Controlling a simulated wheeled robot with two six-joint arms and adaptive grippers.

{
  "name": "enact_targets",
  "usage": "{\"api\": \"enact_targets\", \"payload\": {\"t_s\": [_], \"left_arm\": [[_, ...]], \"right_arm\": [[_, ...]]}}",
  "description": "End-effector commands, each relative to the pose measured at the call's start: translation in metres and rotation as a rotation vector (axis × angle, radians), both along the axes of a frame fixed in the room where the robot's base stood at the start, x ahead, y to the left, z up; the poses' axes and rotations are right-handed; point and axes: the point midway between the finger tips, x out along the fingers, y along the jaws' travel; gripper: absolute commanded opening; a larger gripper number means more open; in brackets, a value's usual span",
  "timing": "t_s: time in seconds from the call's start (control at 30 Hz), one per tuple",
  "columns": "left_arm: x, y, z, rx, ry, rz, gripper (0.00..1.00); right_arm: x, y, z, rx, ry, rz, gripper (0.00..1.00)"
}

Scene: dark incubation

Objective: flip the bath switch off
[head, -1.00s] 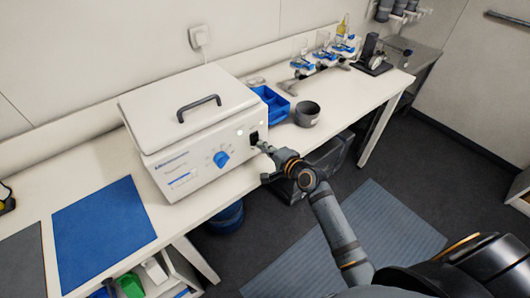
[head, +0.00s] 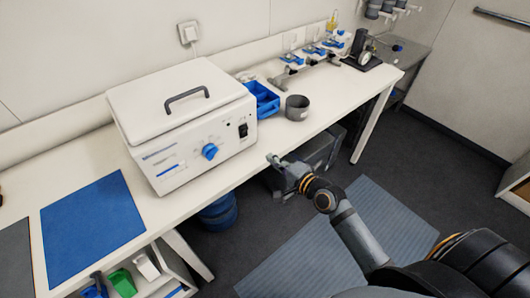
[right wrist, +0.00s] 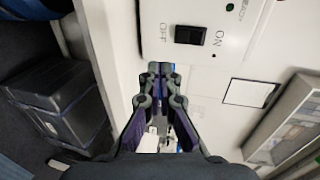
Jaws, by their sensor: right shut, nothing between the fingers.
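The bath (head: 180,125) is a white box with a grey lid handle and a blue knob, standing on the bench. Its black rocker switch (head: 243,130) is on the right of the front panel. In the right wrist view the switch (right wrist: 189,35) shows between printed OFF on the left and ON on the right. I cannot tell which side is pressed in. My right gripper (head: 272,160) is shut and empty, in front of the panel, apart from the switch. Its fingertips (right wrist: 160,68) show below the switch in the wrist view. My left gripper is not in view.
A blue tray (head: 262,101) and a grey bowl (head: 297,107) stand right of the bath. A blue mat (head: 92,222) lies to its left. A dark crate (head: 318,150) is under the bench. A green indicator (right wrist: 229,7) shows near the switch.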

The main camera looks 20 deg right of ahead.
Motion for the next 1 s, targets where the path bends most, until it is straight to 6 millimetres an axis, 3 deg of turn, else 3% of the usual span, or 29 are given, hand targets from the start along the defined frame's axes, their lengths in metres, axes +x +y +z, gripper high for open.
{"api": "enact_targets", "payload": {"t_s": [0.1,0.17,0.47,0.77,0.87,0.97,1.0], "left_arm": [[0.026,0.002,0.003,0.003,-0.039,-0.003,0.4],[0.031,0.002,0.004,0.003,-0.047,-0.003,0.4],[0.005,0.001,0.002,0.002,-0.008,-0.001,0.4],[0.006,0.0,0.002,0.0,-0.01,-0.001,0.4],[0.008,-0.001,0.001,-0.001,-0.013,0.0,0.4],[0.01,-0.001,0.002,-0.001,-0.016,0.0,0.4],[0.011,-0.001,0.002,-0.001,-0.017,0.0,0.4]], "right_arm": [[-0.015,-0.006,-0.001,-0.003,0.003,0.0,0.0],[-0.019,-0.007,0.0,-0.002,0.002,0.0,0.0],[-0.022,-0.008,0.0,0.001,0.0,0.0,0.0],[-0.021,-0.008,-0.001,-0.002,0.001,-0.001,0.0],[-0.021,-0.017,-0.022,-0.047,0.024,-0.015,0.0],[-0.024,-0.039,-0.079,-0.183,0.088,-0.039,0.0],[-0.029,-0.05,-0.11,-0.258,0.125,-0.046,0.0]]}}
